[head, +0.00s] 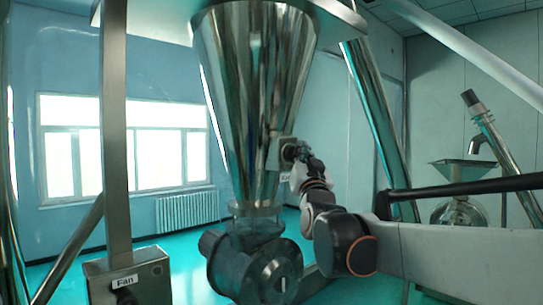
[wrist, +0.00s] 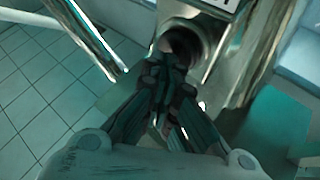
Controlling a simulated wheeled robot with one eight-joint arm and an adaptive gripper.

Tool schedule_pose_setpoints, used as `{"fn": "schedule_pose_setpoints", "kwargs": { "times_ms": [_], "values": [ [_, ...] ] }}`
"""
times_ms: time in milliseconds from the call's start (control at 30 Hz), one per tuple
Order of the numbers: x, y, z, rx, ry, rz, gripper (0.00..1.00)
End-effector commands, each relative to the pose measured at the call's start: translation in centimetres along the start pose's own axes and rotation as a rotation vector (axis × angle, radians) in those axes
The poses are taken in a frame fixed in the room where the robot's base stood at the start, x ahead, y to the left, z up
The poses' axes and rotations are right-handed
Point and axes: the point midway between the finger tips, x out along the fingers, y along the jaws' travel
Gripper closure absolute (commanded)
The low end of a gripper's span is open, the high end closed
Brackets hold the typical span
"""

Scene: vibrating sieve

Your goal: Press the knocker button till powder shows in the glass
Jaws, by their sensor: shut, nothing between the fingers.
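The knocker box (head: 274,154) is a small metal box on the right side of the steel cone hopper (head: 245,95); its label is partly hidden by my arm. My gripper (head: 300,152) is at the front of this box. In the wrist view my gripper (wrist: 172,68) is shut and empty, its fingertips at a round dark button (wrist: 183,42) in a metal ring. I cannot tell whether they touch or press it. The glass (head: 256,224) is a short clear section under the cone; it looks teal and see-through.
A dark metal valve housing (head: 250,266) hangs under the glass. A post with a box labelled Fan (head: 125,280) stands at the left. A slanted steel pipe (head: 372,115) runs behind my arm. A small funnel (head: 462,170) is at the far right.

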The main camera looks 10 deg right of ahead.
Motion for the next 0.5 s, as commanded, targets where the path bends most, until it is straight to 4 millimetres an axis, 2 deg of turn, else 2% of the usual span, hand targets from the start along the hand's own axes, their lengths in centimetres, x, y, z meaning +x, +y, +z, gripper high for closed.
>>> {"fn": "schedule_pose_setpoints", "kwargs": {
  "times_ms": [500],
  "values": [
    [0.43,-0.3,0.3,0.001,0.0,0.0,1.0]
  ]
}}
